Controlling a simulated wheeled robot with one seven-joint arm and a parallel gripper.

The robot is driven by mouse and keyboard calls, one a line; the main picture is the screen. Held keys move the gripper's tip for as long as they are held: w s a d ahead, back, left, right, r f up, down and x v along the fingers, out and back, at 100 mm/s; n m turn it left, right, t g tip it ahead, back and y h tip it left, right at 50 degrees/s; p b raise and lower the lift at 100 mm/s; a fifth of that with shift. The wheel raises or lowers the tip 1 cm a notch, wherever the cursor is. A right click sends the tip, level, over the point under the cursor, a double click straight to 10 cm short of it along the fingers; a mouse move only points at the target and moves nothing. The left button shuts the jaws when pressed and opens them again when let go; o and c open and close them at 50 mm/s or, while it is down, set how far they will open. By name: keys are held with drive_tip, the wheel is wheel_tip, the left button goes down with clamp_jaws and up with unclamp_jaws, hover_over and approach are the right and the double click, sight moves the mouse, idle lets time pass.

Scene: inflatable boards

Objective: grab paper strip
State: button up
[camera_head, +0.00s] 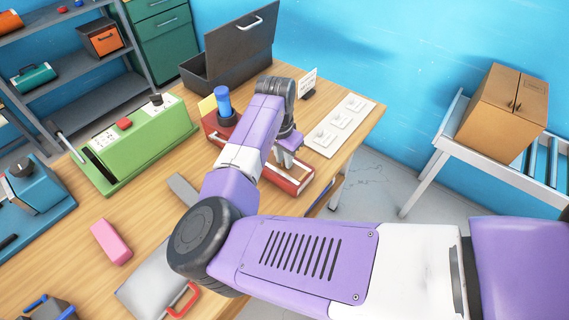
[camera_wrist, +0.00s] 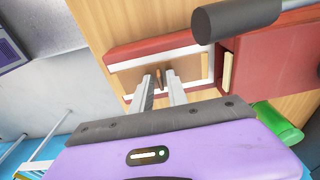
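My gripper (camera_head: 288,152) reaches down over a red tray-like holder (camera_head: 294,184) near the right table edge. The fingers point into a wood-coloured recess of the red holder (camera_wrist: 150,49), which has white edging. A narrow cream strip (camera_wrist: 228,70) stands at the recess's right end, right of the fingers and apart from them; I cannot tell whether it is paper. A yellow piece (camera_head: 207,105) stands by the blue cylinder in the head view.
A dark open case (camera_head: 232,55), a green device (camera_head: 135,143) and a white board with cards (camera_head: 340,126) are on the table. A blue cylinder (camera_head: 223,103) stands beside my arm. A dark cylindrical handle (camera_wrist: 236,18) is close right of the fingers. A pink block (camera_head: 111,242) lies left.

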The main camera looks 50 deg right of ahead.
clamp_jaws()
